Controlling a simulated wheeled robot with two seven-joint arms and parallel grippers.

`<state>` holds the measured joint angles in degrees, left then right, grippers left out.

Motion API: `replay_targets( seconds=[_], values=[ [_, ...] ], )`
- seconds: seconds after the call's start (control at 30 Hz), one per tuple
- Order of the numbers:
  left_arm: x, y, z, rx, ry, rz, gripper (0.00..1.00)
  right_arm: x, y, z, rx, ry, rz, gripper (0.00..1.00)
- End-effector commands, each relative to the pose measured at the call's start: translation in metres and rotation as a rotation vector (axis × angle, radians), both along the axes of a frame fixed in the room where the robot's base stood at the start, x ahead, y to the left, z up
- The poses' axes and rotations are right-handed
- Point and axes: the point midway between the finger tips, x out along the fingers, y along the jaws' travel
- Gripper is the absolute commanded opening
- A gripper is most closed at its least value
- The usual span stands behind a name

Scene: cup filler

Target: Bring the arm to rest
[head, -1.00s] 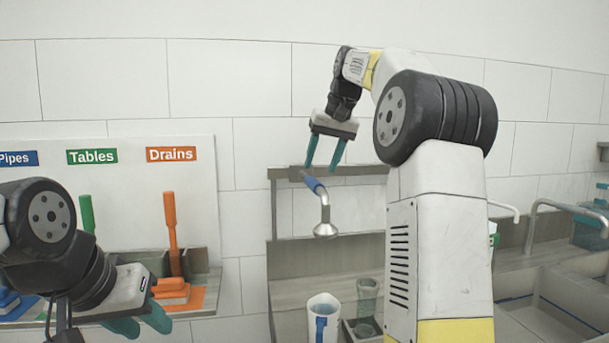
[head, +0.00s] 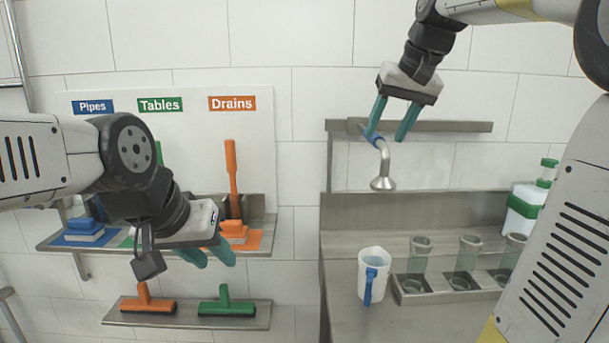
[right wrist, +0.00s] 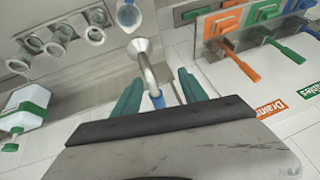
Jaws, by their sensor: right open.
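My right gripper (head: 391,119) is open at the upper right in the head view, its teal fingers pointing down near the blue-collared spout (head: 383,180). In the right wrist view, my right gripper's fingers (right wrist: 160,97) stand apart, with the spout (right wrist: 146,62) showing between and beyond them. I cannot tell whether they touch it. My left gripper (head: 210,256) is at the left in the head view, its teal fingers pointing down and right in front of the tool shelf. Whether it is open or shut is unclear.
A white jug with a blue handle (head: 373,276) stands on the steel counter. Right of it, a rack (head: 425,297) holds several clear cups. A green-capped bottle (head: 526,206) stands behind. Left, a wall shelf (head: 268,229) holds coloured brushes, and a lower shelf (head: 180,318) holds two squeegees.

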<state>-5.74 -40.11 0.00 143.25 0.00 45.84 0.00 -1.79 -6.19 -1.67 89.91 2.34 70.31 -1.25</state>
Motion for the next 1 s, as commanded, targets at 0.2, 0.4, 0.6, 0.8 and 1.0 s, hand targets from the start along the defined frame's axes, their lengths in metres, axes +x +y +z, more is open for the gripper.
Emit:
replay_targets(
  seconds=[0.2,0.4,0.6,0.8,1.0],
  values=[
    [0.0,0.0,0.0,0.0,0.0,0.0,0.36,-0.083,0.019,-0.054,-0.009,-0.042,0.022,0.5],
    [0.0,0.0,0.0,0.0,0.0,0.0,0.36,-0.15,0.034,-0.117,-0.019,-0.077,0.043,0.5],
    [0.0,0.0,0.0,0.0,0.0,0.0,0.36,-0.188,0.042,-0.162,-0.027,-0.098,0.054,0.5],
    [0.0,0.0,0.0,0.0,0.0,0.0,0.36,-0.196,0.043,-0.173,-0.029,-0.102,0.057,0.5],
    [0.0,0.0,0.0,0.0,0.0,0.0,0.36,-0.196,0.043,-0.173,-0.029,-0.101,0.057,0.5]
  ],
)
